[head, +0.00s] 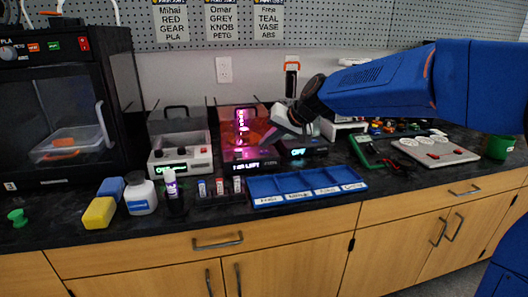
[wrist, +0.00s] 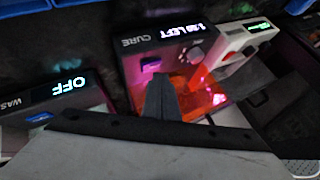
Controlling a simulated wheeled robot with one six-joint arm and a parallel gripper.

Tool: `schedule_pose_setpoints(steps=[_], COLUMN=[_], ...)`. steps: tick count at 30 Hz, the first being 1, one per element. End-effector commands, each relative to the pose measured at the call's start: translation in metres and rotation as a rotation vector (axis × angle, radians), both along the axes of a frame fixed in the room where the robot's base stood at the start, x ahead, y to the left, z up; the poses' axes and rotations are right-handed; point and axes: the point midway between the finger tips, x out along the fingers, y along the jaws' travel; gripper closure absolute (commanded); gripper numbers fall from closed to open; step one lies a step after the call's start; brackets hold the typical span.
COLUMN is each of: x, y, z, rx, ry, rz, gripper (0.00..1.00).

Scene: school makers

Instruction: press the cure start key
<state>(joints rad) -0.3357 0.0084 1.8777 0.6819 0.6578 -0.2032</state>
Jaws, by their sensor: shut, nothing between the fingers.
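The cure unit (head: 246,156) stands on the bench in the head view, glowing pink behind its orange hood. In the wrist view its panel (wrist: 132,41) reads CURE, and its lit display (wrist: 186,30) shows a time followed by LEFT. A small blue key (wrist: 151,64) and a dark round knob (wrist: 194,52) are on that panel. My gripper (wrist: 162,80) is shut and empty, its tips just beside the blue key. Whether they touch it I cannot tell. In the head view my gripper (head: 277,128) reaches in from the right above the units.
The wash unit (head: 303,152), showing OFF, stands beside the cure unit. A blue divided tray (head: 307,188) and a bottle rack (head: 222,198) lie in front. A printer (head: 75,115) is far left.

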Motion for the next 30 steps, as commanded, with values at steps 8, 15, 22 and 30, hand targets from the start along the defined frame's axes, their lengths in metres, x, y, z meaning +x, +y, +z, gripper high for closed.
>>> schedule_pose_setpoints(steps=[8, 15, 22, 30], x=[0.000, 0.000, 0.000, 0.000], y=[0.000, 0.000, 0.000, 0.000], z=[0.002, 0.014, 0.032, 0.054], rx=[0.000, 0.001, 0.001, 0.001], ry=[0.000, -0.001, -0.001, -0.001], rz=[0.000, 0.001, 0.001, 0.001], gripper=[1.00, 1.00, 1.00, 1.00])
